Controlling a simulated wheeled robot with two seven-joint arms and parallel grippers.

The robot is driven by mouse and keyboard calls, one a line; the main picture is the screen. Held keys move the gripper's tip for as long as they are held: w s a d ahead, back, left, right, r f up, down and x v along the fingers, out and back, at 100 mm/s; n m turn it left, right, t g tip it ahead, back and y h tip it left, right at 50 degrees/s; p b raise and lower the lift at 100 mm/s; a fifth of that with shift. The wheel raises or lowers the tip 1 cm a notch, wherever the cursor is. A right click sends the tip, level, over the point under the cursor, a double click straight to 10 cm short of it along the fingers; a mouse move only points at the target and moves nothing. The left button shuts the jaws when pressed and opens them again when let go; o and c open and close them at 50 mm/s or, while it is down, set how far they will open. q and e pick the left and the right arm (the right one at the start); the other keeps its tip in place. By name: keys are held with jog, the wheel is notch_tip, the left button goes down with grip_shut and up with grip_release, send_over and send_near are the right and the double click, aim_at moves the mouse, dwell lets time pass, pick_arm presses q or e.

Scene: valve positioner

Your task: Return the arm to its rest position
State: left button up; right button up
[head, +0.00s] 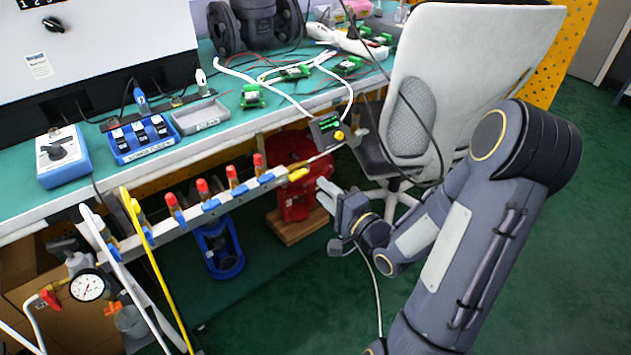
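My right arm (450,240) comes in from the lower right, bends at a high elbow and reaches down and left. Its gripper (322,194) hangs in front of the bench, just below and right of the manifold rail's right end. The light fingers point left; the gap between them is too small to judge. I see nothing held in them. A small dark device with a lit display and a yellow knob (338,135) is at the bench's front edge, above the gripper and apart from it. My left gripper is not in view.
A manifold rail with blue and red valves (203,187) runs along the bench front (225,135). A white-backed chair (455,70) stands close behind my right arm. A red machine (297,205) sits on the floor behind the gripper. Green floor (290,300) is clear below.

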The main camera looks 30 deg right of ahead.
jog(key=shift+s, duration=0.65)
